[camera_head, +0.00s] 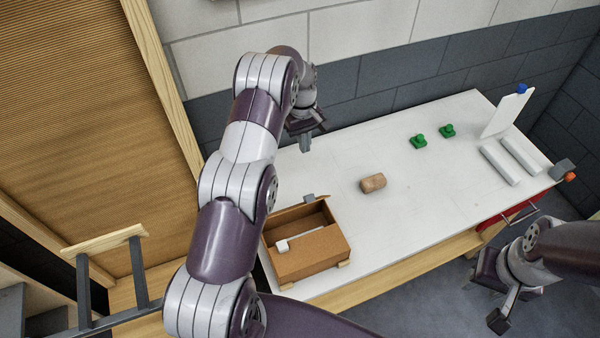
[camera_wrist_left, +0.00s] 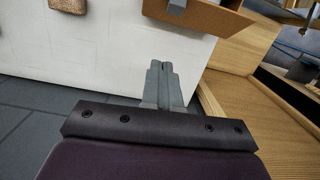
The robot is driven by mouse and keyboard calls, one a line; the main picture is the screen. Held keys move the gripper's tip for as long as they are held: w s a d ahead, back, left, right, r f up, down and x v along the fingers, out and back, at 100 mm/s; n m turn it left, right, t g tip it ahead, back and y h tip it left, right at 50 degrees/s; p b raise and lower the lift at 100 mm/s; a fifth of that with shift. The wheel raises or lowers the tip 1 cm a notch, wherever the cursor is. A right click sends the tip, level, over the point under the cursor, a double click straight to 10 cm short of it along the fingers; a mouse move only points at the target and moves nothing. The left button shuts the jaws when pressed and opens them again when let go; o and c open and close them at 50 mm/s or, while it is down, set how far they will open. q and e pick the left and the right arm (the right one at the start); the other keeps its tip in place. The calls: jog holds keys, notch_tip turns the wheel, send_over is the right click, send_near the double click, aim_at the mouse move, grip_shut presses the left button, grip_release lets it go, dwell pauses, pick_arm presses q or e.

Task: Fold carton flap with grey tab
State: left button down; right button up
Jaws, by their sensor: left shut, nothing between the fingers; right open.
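A brown open-topped carton (camera_head: 312,257) sits at the near left end of the white bench. A grey tab (camera_head: 309,198) is at its far edge, on a brown flap (camera_wrist_left: 205,16) that shows in the left wrist view with the tab (camera_wrist_left: 177,6) at the top. A white piece (camera_head: 282,245) is on the carton's near left part. My left gripper (camera_head: 305,143) is shut and empty, beyond the carton and apart from the tab; its fingers also show in the left wrist view (camera_wrist_left: 160,68). My right gripper (camera_head: 515,303) is open and empty at lower right, off the bench.
The white bench (camera_head: 340,210) holds a brown block (camera_head: 373,183), two green knobbed pieces (camera_head: 418,141), two white bars (camera_head: 500,164) and an upright white sheet (camera_head: 507,112). A brick wall stands behind. A wooden rack (camera_head: 105,240) is at left. The bench middle is mostly clear.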

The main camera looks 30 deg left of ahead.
pick_arm(q)
jog(key=shift+m, duration=0.4)
jog(key=s+d+f+b, duration=0.1)
jog(key=f+b, duration=0.1)
jog(key=f, duration=0.1)
jog(key=s+f+b, duration=0.2)
jog(key=f, duration=0.2)
jog(key=s+d+f+b, duration=0.1)
jog(key=s+f+b, duration=0.1)
jog(key=f+b, duration=0.1)
jog(key=shift+d+f, duration=0.35)
jog(key=shift+f, duration=0.35)
jog(key=shift+w+d+f, duration=0.15)
jog(key=shift+w+f, duration=0.05)
jog(key=shift+f, duration=0.05)
pick_arm(e)
notch_tip(320, 180, down, 7)
jog(key=s, duration=0.1)
jog(key=shift+s+a+r, duration=0.15)
jog(key=shift+s+a, duration=0.05)
jog(key=shift+a, duration=0.1)
pick_arm(q)
jog(key=shift+s, duration=0.1)
pick_arm(e)
jog(key=shift+s+a, duration=0.1)
jog(key=shift+s, duration=0.05)
